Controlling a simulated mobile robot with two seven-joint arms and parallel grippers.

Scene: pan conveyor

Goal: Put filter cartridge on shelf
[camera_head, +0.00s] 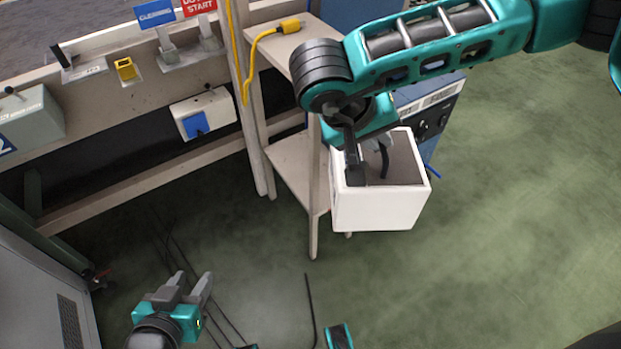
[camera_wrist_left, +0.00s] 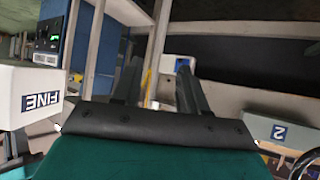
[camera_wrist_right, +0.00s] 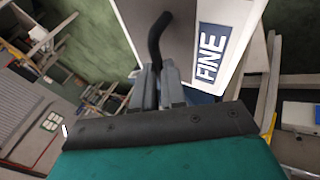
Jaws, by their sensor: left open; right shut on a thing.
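The filter cartridge (camera_head: 380,208) is a white box with a grey top and a black handle; its "FINE" label shows in the right wrist view (camera_wrist_right: 212,52) and the left wrist view (camera_wrist_left: 42,101). My right gripper (camera_head: 370,165) is shut on the handle (camera_wrist_right: 158,35) and holds the cartridge upright, apparently above the floor. The cartridge is beside the front right post of the shelf rack; I cannot tell whether they touch. The rack has an upper shelf (camera_head: 280,47) and a lower shelf (camera_head: 291,165). My left gripper (camera_head: 193,287) is open and empty, low at the lower left.
A yellow cable (camera_head: 266,36) lies over the upper shelf, near a blue box (camera_head: 350,12). A blue unit (camera_head: 436,100) is behind the cartridge. The conveyor frame (camera_head: 105,88) runs along the left, with a grey cabinet (camera_head: 35,300) below. The green floor at right is clear.

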